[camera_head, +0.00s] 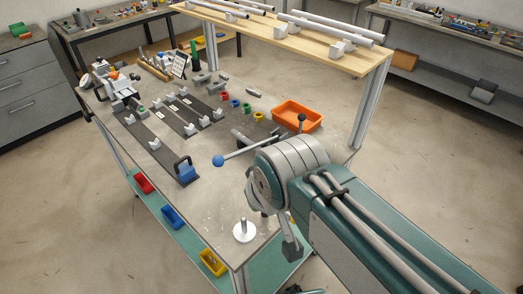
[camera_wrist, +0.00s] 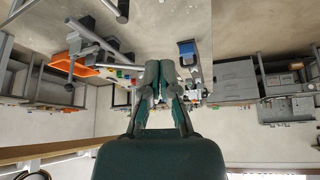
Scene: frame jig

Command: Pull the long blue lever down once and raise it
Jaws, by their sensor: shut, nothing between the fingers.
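The long lever is a grey rod with a blue ball knob (camera_head: 218,161). It slants out to the left over the bench from a mount beside the orange bin, partly hidden by my arm in the head view. In the wrist view my gripper (camera_wrist: 161,75) is shut with its fingers together and nothing between them. That view is upside down. A pale rod (camera_wrist: 100,72) runs toward the fingers there, and I cannot make out the blue knob. In the head view the arm's bulk hides most of the gripper, so I cannot tell its distance to the knob.
A short lever with a black knob (camera_head: 302,118) stands near the orange bin (camera_head: 297,115). A blue clamp block (camera_head: 186,171) sits left of the blue knob. A white post on a disc (camera_head: 243,231) stands at the near corner. A raised wooden shelf (camera_head: 290,40) spans behind.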

